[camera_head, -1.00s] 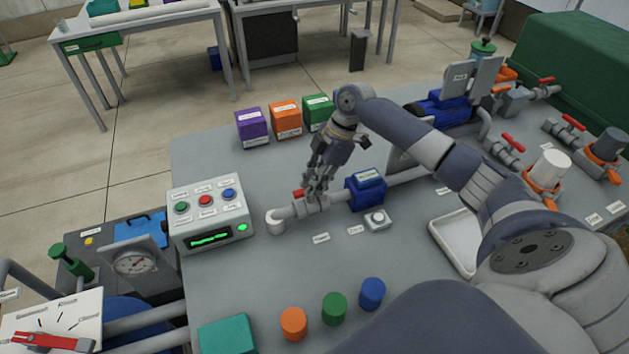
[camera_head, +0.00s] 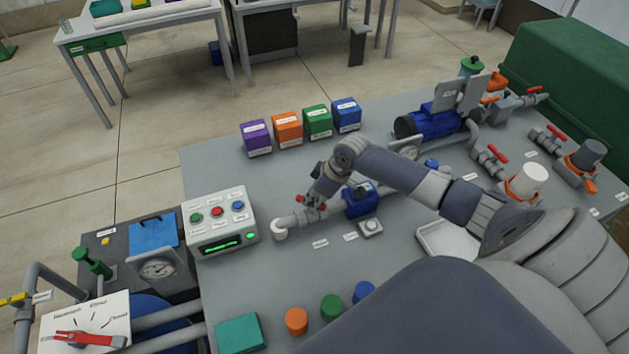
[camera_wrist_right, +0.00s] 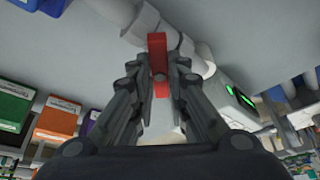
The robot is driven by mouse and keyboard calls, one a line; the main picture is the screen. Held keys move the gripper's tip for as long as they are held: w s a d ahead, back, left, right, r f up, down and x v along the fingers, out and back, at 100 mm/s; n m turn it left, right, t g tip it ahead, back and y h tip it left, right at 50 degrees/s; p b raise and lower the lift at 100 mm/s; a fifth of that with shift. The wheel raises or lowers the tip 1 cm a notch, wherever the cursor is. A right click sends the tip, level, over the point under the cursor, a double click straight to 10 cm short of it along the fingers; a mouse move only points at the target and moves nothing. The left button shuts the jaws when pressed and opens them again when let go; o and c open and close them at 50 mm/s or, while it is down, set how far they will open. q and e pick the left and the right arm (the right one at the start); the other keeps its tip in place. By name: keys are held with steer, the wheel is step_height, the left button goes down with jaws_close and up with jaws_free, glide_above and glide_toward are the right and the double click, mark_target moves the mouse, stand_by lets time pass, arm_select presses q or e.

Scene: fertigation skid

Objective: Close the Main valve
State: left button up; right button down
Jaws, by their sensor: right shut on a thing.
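A valve with a red handle (camera_head: 301,199) sits on the short grey pipe (camera_head: 290,220) in the middle of the workbench, left of a blue box-shaped device (camera_head: 360,202). My right gripper (camera_head: 312,206) is at this valve, shut on the red handle. In the right wrist view the red handle (camera_wrist_right: 157,55) stands between the two dark fingers of my right gripper (camera_wrist_right: 158,76). The fingers partly hide the valve body in the head view. The labels near it are too small to read. My left gripper is not in view.
A control box (camera_head: 220,222) with three buttons and a green display stands left of the valve. Several coloured boxes (camera_head: 287,128) line the back edge. More red-handled valves (camera_head: 498,153) are at the right. A red lever (camera_head: 85,339) lies on a white dial plate at the lower left.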

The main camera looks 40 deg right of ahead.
steer(key=m+p, duration=0.1)
steer(key=m+h+p, duration=0.1)
steer(key=m, duration=0.1)
steer(key=shift+a+r+t+p, duration=0.2)
steer(key=shift+r+t+p, duration=0.1)
steer(key=shift+p, duration=0.1)
steer(key=shift+f+m+h+p, duration=0.15)
steer(key=shift+m+h+p, duration=0.25)
steer(key=shift+m, duration=0.5)
steer(key=shift+a+f+m+h, duration=0.15)
steer(key=shift+m+h, duration=0.25)
steer(key=shift+m, duration=0.7)
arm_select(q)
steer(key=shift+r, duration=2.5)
arm_select(e)
steer(key=shift+m+h, duration=0.4)
steer(key=shift+m, duration=0.9)
steer(key=c, duration=1.6)
jaws_free()
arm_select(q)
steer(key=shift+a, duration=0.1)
arm_select(e)
steer(key=shift+o, duration=0.2)
steer(key=v, duration=1.2)
